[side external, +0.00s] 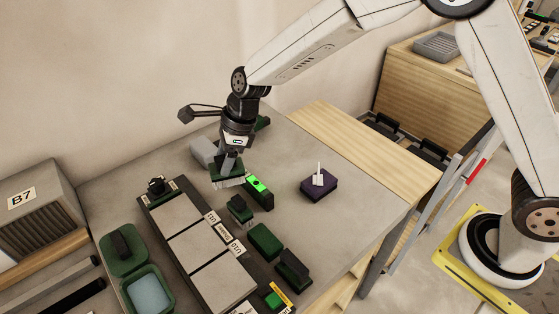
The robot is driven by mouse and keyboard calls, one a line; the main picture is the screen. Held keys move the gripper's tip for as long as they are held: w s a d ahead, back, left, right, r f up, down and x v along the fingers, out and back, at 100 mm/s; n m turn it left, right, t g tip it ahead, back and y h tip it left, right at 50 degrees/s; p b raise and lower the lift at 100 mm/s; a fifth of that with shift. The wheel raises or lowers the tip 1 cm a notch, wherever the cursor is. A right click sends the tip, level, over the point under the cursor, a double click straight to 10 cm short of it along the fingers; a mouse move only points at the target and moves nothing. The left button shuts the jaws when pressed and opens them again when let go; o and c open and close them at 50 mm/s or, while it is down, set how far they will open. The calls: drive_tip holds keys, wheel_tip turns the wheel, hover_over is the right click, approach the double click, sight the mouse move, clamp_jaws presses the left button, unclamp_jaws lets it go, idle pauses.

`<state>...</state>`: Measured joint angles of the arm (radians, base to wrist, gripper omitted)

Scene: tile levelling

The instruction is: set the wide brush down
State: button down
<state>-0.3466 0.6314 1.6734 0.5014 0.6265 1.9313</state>
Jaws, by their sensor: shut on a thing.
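My gripper (231,155) points down over the far part of the grey table, just beyond the tile frame. It is shut on the wide brush (229,183), whose pale bristle edge shows below the fingers. The gripper hides most of the upper part of the brush. A dark green piece shows around the fingertips; I cannot tell whether it is part of the brush or a holder. I cannot tell whether the bristles touch the table.
A grey block (203,152) stands behind the gripper. A green box with a lit top (258,187) is close on the right. Grey tiles (197,248) lie in a dark frame in front. A purple block (319,189) with a white upright piece stands right, with clear table around it.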

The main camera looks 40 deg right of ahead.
drive_tip(key=shift+w+a+f, duration=0.3)
drive_tip(key=shift+w+f, duration=0.45)
drive_tip(key=shift+f, duration=0.2)
drive_tip(key=shift+w+a+f, duration=0.25)
drive_tip(key=shift+w+f, duration=0.45)
drive_tip(key=shift+f, duration=0.2)
drive_tip(key=shift+w+a+f, duration=0.1)
drive_tip(key=shift+w+f, duration=0.05)
drive_tip(key=shift+f, duration=0.75)
drive_tip(key=shift+w+f, duration=0.1)
drive_tip(key=shift+f, duration=0.8)
drive_tip(key=shift+f, duration=0.2)
unclamp_jaws()
drive_tip(key=shift+r, duration=0.1)
drive_tip(key=shift+v, duration=6.1)
